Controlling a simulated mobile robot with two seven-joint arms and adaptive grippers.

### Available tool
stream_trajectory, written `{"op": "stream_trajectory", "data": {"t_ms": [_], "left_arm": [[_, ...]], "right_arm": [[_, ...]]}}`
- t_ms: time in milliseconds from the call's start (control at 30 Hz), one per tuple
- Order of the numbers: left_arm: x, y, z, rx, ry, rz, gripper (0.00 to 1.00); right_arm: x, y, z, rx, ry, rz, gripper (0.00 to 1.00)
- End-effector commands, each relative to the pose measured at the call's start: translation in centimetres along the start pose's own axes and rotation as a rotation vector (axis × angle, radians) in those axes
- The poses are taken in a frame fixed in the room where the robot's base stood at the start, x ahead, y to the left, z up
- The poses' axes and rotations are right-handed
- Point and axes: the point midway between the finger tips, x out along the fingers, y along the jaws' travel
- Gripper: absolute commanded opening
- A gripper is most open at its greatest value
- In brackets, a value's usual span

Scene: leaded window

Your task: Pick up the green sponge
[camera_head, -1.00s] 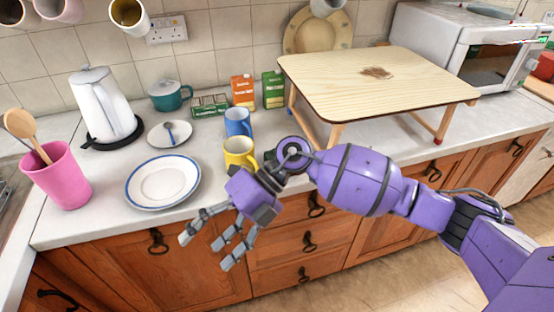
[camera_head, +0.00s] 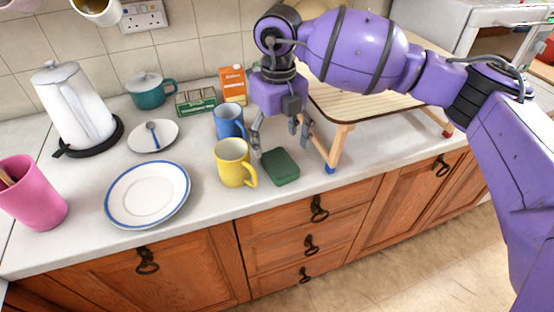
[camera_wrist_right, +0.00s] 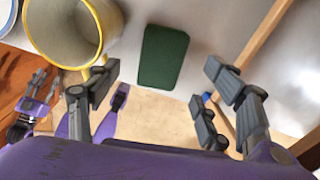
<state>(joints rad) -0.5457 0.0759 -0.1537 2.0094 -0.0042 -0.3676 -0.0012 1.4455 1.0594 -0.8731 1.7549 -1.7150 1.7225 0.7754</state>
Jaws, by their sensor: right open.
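The green sponge (camera_head: 281,166) lies flat on the white counter, just right of the yellow mug and left of the wooden table's near leg. It also shows in the right wrist view (camera_wrist_right: 163,57), ahead of and between the fingers. My right gripper (camera_head: 279,140) is open and empty, hanging fingers-down above and just behind the sponge in the head view. In the wrist view its fingers (camera_wrist_right: 160,95) are spread wide and apart from the sponge. My left gripper is not in the head view; a purple and grey hand shows at the wrist view's left edge.
The yellow mug (camera_head: 232,163) stands close left of the sponge, with the blue mug (camera_head: 228,121) behind it. The small wooden table's leg (camera_head: 340,147) stands close right. A white plate (camera_head: 148,194) lies further left. The counter's front edge is just before the sponge.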

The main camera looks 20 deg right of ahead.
Motion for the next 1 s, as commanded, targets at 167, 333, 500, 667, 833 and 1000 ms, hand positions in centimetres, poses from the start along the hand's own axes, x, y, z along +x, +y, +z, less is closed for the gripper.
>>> {"op": "stream_trajectory", "data": {"t_ms": [167, 333, 500, 667, 833, 1000], "left_arm": [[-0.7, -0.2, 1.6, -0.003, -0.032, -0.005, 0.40], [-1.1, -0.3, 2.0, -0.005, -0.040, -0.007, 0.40], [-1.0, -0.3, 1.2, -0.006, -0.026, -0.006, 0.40], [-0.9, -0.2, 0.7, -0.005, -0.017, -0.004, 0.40], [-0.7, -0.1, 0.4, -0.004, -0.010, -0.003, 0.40], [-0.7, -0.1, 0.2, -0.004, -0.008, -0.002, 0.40]], "right_arm": [[1.9, 0.0, 0.0, 0.000, 0.002, 0.001, 0.73], [3.7, -0.2, 0.0, 0.002, 0.003, 0.000, 0.73], [6.2, -0.3, 0.0, -0.001, 0.003, 0.001, 0.73], [6.8, -0.3, 0.1, 0.000, 0.000, 0.001, 0.73], [6.8, -0.3, 0.1, -0.001, 0.001, 0.001, 0.63], [6.8, -0.3, 0.1, -0.001, 0.001, 0.001, 0.41]]}}
